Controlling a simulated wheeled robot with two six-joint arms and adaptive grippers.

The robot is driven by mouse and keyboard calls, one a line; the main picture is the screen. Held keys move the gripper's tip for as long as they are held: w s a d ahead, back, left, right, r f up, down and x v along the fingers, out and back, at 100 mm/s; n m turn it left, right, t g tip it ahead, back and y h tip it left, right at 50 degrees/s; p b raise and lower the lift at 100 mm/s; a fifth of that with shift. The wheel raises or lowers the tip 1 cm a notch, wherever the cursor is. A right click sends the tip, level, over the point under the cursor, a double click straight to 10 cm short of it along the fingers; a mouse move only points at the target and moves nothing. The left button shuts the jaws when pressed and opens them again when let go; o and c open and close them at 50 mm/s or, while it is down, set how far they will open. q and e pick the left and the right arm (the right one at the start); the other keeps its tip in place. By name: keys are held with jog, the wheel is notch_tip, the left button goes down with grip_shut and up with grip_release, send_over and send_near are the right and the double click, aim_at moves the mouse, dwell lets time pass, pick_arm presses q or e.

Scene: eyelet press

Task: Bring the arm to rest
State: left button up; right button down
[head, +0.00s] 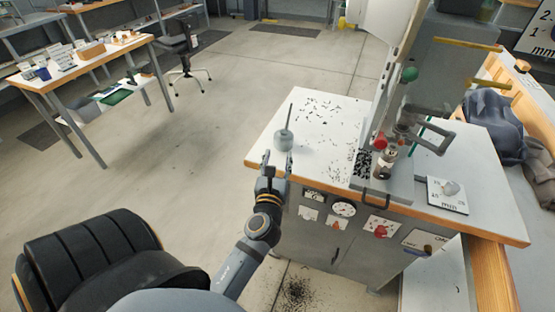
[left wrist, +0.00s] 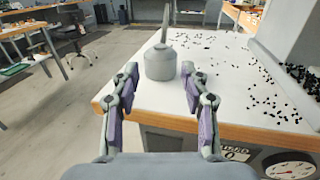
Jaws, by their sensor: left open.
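My left gripper (head: 270,174) is at the near left edge of the press bench (head: 322,140). In the left wrist view its two fingers (left wrist: 159,84) are spread apart with nothing between their pads. A grey oil can with a tall thin spout (head: 284,138) stands upright on the bench's left corner, just beyond the fingertips. In the left wrist view the can (left wrist: 160,64) appears past the tips and framed by them; contact cannot be made out. My right gripper is in neither view.
Small dark bits lie scattered on the benchtop. A black chair (head: 95,262) is at the lower left. Open floor (head: 185,150) lies left of the bench.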

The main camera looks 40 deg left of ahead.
pick_arm(q)
jog(key=s+a+f+n+g+h, duration=0.1)
jog(key=s+f+n+g, duration=0.25)
jog(key=n, duration=0.55)
jog(key=s+a+f+n+g, duration=0.25)
jog(key=f+n, duration=0.25)
jog(key=n, duration=0.4)
jog(key=s+d+f+n+g+h, duration=0.6)
jog(key=s+d+f+n, duration=0.1)
jog(key=s+d+n, duration=0.4)
jog(key=s+a+f+n+g+p, duration=0.1)
jog(key=a+f, duration=0.1)
jog(key=f, duration=1)
jog(key=s+a+f+g, duration=0.1)
jog(key=a+f, duration=0.1)
jog(key=f, duration=1)
jog(key=s+a+f+p, duration=0.1)
jog(key=s+f, duration=1.4)
jog(key=s, duration=0.3)
jog(key=shift+s+f+g, duration=0.15)
jog(key=shift+s+g, duration=0.1)
jog(key=shift+g, duration=0.15)
